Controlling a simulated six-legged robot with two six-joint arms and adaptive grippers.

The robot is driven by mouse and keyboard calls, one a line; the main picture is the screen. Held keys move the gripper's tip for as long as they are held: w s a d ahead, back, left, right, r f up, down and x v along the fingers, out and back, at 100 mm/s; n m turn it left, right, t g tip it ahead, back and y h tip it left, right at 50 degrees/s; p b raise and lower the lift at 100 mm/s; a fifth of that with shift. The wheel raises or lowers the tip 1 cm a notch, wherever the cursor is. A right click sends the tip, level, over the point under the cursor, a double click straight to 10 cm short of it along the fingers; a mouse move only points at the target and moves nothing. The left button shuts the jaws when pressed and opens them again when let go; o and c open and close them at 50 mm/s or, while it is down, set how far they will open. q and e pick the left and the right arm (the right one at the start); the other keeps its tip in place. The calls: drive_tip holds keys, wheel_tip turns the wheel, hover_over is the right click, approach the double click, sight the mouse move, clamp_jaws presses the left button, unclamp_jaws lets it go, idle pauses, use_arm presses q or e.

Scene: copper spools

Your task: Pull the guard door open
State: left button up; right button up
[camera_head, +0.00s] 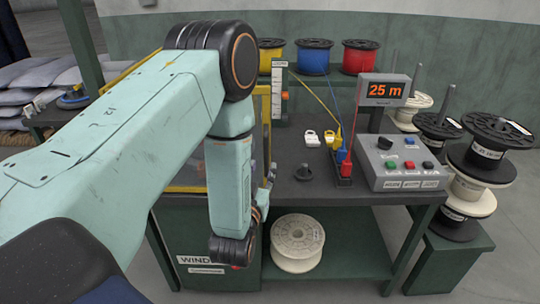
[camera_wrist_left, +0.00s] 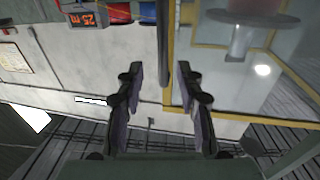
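The guard door is a clear panel in a yellow frame; its edge (camera_head: 264,92) shows behind my left arm in the head view, with most of it hidden. In the left wrist view its yellow frame (camera_wrist_left: 169,97) and clear panel fill the upper right. A dark bar (camera_wrist_left: 164,42), which looks like the door handle, runs along the frame. My right gripper is not in view.
Spools (camera_head: 487,140) are stacked at right. A white spool (camera_head: 297,243) sits on the lower shelf.

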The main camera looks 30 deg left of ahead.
sight(265, 155)
use_arm(q)
drive_tip(key=x, duration=0.6)
drive_tip(key=shift+w+a, duration=0.2)
drive_tip(key=shift+w, duration=0.15)
drive_tip(key=shift+w+a+f, duration=0.15)
drive_tip(key=shift+w+a, duration=0.2)
drive_tip(key=shift+w, duration=0.1)
drive_tip(key=shift+s+d+r, duration=0.1)
drive_tip(key=shift+s+r, duration=0.1)
drive_tip(key=shift+r, duration=0.05)
drive_tip(key=shift+w, duration=0.15)
drive_tip(key=c, duration=0.3)
drive_tip(key=shift+f, duration=0.2)
drive_tip(key=c, duration=0.3)
drive_tip(key=shift+r, duration=0.15)
clamp_jaws()
